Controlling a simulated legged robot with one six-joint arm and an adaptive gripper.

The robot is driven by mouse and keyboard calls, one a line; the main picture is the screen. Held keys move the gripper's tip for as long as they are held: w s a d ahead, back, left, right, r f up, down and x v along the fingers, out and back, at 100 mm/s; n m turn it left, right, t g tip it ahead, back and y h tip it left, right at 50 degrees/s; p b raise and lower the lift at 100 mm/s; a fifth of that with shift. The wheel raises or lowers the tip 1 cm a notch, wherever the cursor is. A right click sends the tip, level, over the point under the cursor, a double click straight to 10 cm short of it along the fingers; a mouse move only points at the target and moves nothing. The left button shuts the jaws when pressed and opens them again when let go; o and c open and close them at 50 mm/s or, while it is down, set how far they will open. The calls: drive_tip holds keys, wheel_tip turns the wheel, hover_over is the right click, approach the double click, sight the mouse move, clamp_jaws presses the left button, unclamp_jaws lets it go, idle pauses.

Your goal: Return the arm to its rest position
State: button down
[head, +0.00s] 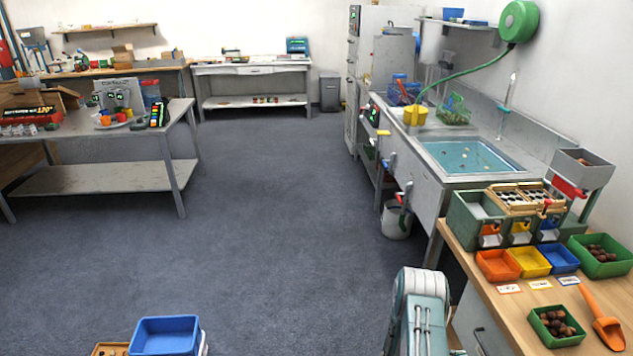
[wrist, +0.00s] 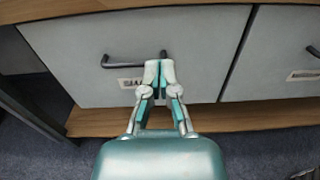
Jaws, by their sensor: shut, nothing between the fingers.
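My gripper (wrist: 160,75) shows in the wrist view with its two fingertips together and nothing between them. It points at the front of a grey drawer (wrist: 75,62) with a dark bar handle (wrist: 118,62) and a label below it. I cannot tell whether the fingertips touch the drawer front or handle. In the head view part of my arm shows at the bottom, beside the wooden bench (head: 490,285) on the right; the fingers are hidden there.
On the bench are orange (head: 497,266), yellow (head: 530,261) and blue (head: 559,259) trays, green boxes of chestnuts (head: 599,268), and an orange scoop (head: 604,322). A sink (head: 470,155) stands behind. A blue bin (head: 166,336) is at the bottom left. The middle floor (head: 270,215) is clear.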

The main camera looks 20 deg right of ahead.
drive_tip(key=w+a+r+m+g+y, duration=0.1)
drive_tip(key=w+a+r+m+y, duration=0.3)
drive_tip(key=r, duration=0.9)
drive_tip(key=s+a+r+m+g+y, duration=0.15)
drive_tip(key=a+r+m, duration=0.5)
drive_tip(key=r, duration=0.65)
drive_tip(key=s+a+r+m+t+y, duration=0.1)
drive_tip(key=s+a+r+t+y, duration=0.2)
drive_tip(key=a+r, duration=0.3)
drive_tip(key=s+a+r+m+t+y, duration=0.2)
drive_tip(key=s+a+r+t+y, duration=0.2)
drive_tip(key=a, duration=0.9)
drive_tip(key=s+a+r+m+t+y, duration=0.1)
drive_tip(key=s+a+r+t+y, duration=0.3)
drive_tip(key=a+r, duration=0.4)
drive_tip(key=a+t+y, duration=0.1)
drive_tip(key=a, duration=0.1)
drive_tip(key=shift+a, duration=0.35)
drive_tip(key=shift+m+t, duration=0.25)
